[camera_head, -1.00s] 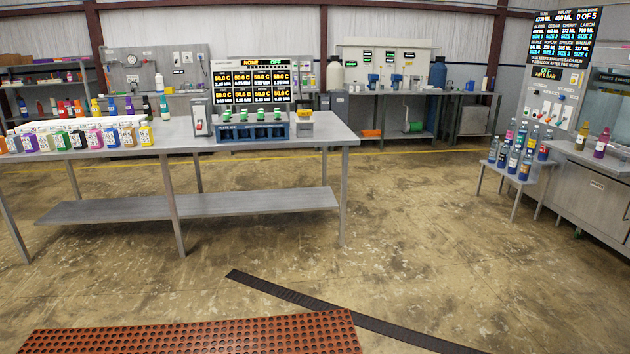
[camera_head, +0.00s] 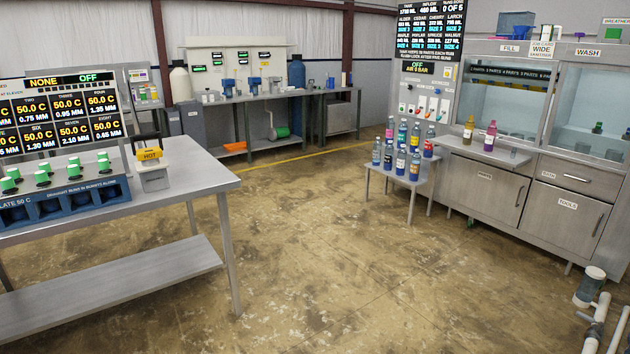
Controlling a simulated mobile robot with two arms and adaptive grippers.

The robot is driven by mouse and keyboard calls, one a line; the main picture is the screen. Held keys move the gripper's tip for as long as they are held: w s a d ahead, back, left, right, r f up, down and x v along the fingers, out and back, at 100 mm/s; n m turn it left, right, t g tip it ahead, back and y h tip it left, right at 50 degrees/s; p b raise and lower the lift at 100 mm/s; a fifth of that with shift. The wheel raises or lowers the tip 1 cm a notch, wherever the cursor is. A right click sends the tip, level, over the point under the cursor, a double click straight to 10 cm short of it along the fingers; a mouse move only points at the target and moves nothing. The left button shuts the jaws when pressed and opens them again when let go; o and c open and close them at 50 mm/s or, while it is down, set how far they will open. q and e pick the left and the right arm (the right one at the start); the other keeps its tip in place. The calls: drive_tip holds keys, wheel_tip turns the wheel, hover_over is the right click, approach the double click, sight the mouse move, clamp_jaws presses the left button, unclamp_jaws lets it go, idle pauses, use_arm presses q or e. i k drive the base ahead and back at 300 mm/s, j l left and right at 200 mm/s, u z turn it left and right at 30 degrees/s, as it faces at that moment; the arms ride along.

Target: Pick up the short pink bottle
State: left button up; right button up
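Several small bottles stand close together on a small metal side table (camera_head: 375,174) right of centre. One at the back left of this group looks pink (camera_head: 390,127); its lower part is hidden by the bottles in front. A magenta-purple bottle (camera_head: 490,136) stands upright on the ledge of the cabinet to the right, beside an amber bottle (camera_head: 468,130). I cannot tell for sure which one is the short pink bottle. Neither of my grippers is in view.
A metal bench (camera_head: 200,188) with a blue rack (camera_head: 75,203) and a display board fills the left. A steel cabinet (camera_head: 485,188) with glass fronts stands at the right. Pipes (camera_head: 597,320) rise at the lower right. Open concrete floor (camera_head: 330,260) lies between.

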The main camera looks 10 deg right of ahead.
sight(491, 130)
drive_tip(key=i+l+z, duration=0.25)
drive_tip(key=i+z, duration=0.15)
drive_tip(key=i+l+z, duration=0.1)
drive_tip(key=i+z, duration=0.3)
drive_tip(key=i, duration=0.15)
drive_tip(key=i+z, duration=0.4)
drive_tip(key=i+j+z, duration=0.25)
drive_tip(key=i+z, duration=0.15)
drive_tip(key=i+l+u, duration=0.2)
drive_tip(key=i+l, duration=1.55)
drive_tip(key=l, duration=0.15)
drive_tip(key=i+l+u, duration=0.1)
drive_tip(key=l, duration=0.2)
